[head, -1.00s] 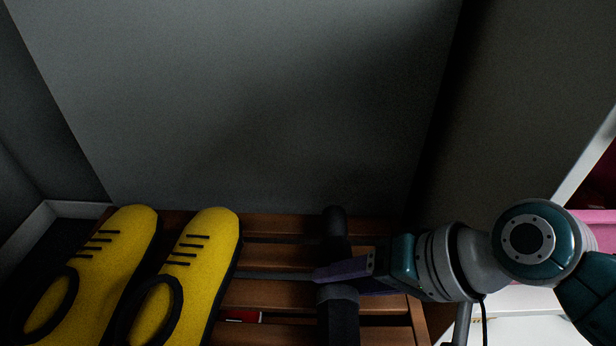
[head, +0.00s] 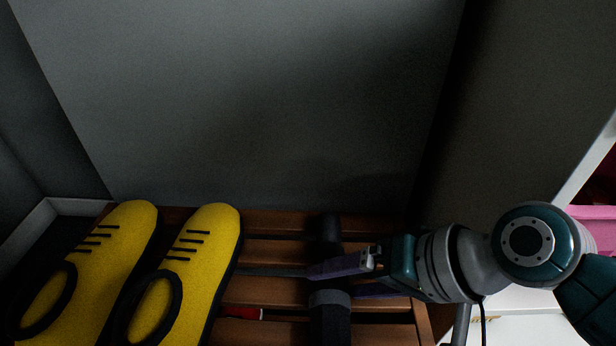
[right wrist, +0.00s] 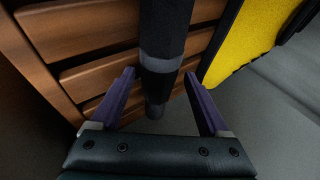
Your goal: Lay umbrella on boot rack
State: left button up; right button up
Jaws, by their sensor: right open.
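The umbrella (head: 330,318) is a dark furled roll with a grey band, lying lengthwise on the slats at the right part of the wooden boot rack (head: 275,292). In the right wrist view the umbrella (right wrist: 166,28) runs down between the fingers, over the rack slats (right wrist: 75,37). My right gripper (head: 335,275) is at the umbrella's band, coming from the right. In the right wrist view my right gripper (right wrist: 160,85) is open, its purple fingers apart on either side of the umbrella with gaps. My left gripper is not in view.
A pair of yellow shoes with black laces, a left one (head: 100,265) and a right one (head: 195,260), stands on the rack left of the umbrella. A grey wall (head: 250,100) rises behind. A small red thing (head: 240,313) shows below the slats.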

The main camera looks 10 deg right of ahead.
jog(key=shift+s+d+f, duration=0.15)
jog(key=shift+f, duration=0.1)
jog(key=p+v, duration=0.6)
jog(key=v, duration=0.4)
jog(key=shift+r, duration=0.2)
